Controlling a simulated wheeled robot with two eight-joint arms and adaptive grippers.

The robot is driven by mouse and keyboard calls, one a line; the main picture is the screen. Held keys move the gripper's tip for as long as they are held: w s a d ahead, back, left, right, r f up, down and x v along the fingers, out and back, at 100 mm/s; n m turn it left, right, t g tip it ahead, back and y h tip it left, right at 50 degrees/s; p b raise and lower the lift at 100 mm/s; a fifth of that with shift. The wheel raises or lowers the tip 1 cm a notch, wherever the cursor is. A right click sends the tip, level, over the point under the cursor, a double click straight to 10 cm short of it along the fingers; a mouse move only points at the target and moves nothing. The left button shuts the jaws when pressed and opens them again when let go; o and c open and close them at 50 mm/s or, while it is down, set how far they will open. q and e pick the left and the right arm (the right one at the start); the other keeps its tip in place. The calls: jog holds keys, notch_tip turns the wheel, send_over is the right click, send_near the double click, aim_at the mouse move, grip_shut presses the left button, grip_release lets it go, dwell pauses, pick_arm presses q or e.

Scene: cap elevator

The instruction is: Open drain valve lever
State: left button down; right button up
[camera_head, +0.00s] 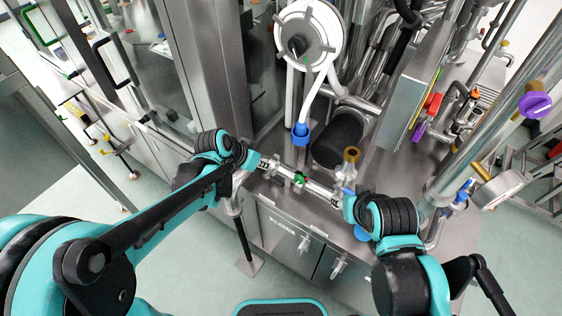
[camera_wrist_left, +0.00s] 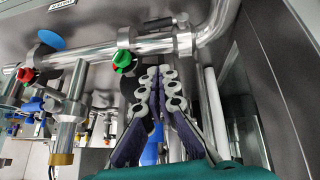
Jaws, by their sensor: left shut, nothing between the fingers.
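A green valve lever (camera_head: 300,179) sits on a steel pipe in the head view. It shows in the left wrist view (camera_wrist_left: 123,60) on the horizontal pipe, left of my fingertips. A red handle (camera_wrist_left: 26,75) is further left on that pipe. I cannot tell from its markings which one is the drain valve lever. My left gripper (camera_wrist_left: 166,72) is shut and empty, its fingertips just below the pipe and apart from the green lever. In the head view its wrist is left of the lever. My right arm ends right of the lever; its fingers are hidden.
Steel pipe (camera_wrist_left: 160,45) runs across above the left fingers and bends up at right. A steel cabinet (camera_head: 290,240) is below the valves. A white round housing (camera_head: 310,35) with a hose and a blue connector (camera_head: 300,133) stands behind. Floor is clear at lower left.

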pick_arm(q)
jog(key=b, duration=0.3)
send_over(279, 182)
jog(key=a, duration=0.1)
notch_tip(279, 182, down, 7)
jog(key=shift+w+a+f, duration=0.15)
jog(key=shift+f, duration=0.05)
jog(key=f, duration=0.1)
jog(key=f+b, duration=0.1)
jog(key=f, duration=0.2)
jog(key=shift+s+f+b, duration=0.1)
jog(key=shift+s+b, duration=0.2)
jog(key=shift+s+f+b, duration=0.25)
jog(key=shift+f+b, duration=0.55)
jog(key=shift+s+r, duration=0.1)
jog(key=shift+r, duration=0.05)
